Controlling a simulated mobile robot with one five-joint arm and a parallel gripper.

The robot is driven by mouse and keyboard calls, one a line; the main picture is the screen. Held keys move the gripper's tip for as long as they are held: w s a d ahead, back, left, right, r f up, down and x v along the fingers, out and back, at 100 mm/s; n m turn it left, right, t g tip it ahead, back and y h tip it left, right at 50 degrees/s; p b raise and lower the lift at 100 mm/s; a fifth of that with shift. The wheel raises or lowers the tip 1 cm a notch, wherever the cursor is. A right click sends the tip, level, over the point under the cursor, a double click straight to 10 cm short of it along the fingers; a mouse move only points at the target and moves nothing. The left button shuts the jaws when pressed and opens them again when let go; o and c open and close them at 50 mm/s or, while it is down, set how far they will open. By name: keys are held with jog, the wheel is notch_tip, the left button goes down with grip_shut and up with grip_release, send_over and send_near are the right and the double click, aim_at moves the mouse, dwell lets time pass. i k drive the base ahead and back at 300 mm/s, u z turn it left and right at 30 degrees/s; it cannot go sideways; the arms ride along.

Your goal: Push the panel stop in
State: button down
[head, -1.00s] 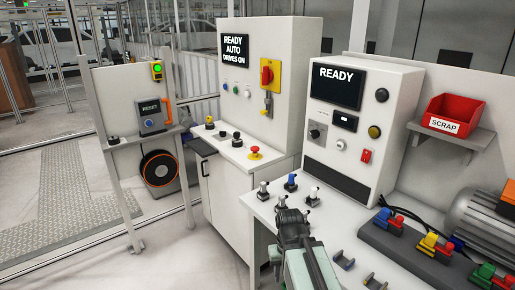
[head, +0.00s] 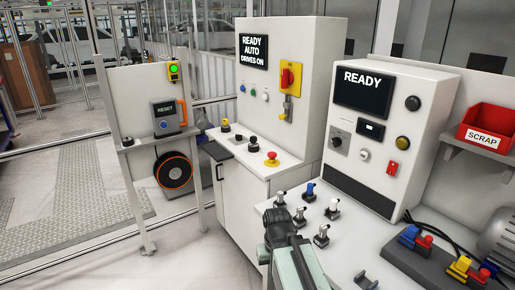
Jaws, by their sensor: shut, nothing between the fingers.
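The panel stop (head: 272,158) is a red mushroom button on a yellow base. It sits on the sloped white desk of the control cabinet (head: 317,60), near its right end, and its red cap stands up above the base. My gripper (head: 275,214) is dark and shut, with nothing in it. It shows at the bottom middle of the head view, lower in the picture than the stop and apart from it, over the near edge of the white workbench. Nothing hides the stop.
Small toggle clamps (head: 310,191) stand on the workbench (head: 345,243) beside my gripper. A white READY box (head: 433,105) stands behind them. Black knobs (head: 253,145) share the desk with the stop. A RESET post (head: 165,118) stands at left, with open floor before it.

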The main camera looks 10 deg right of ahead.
aim_at(271, 154)
jog(key=u, duration=0.6)
jog(key=i, duration=1.1)
jog(key=u, duration=0.35)
jog(key=i, duration=1)
jog(key=z, duration=0.55)
jog(key=k, duration=0.95)
jog(key=z, duration=0.15)
jog(key=i, duration=0.95)
jog(key=u, duration=0.05)
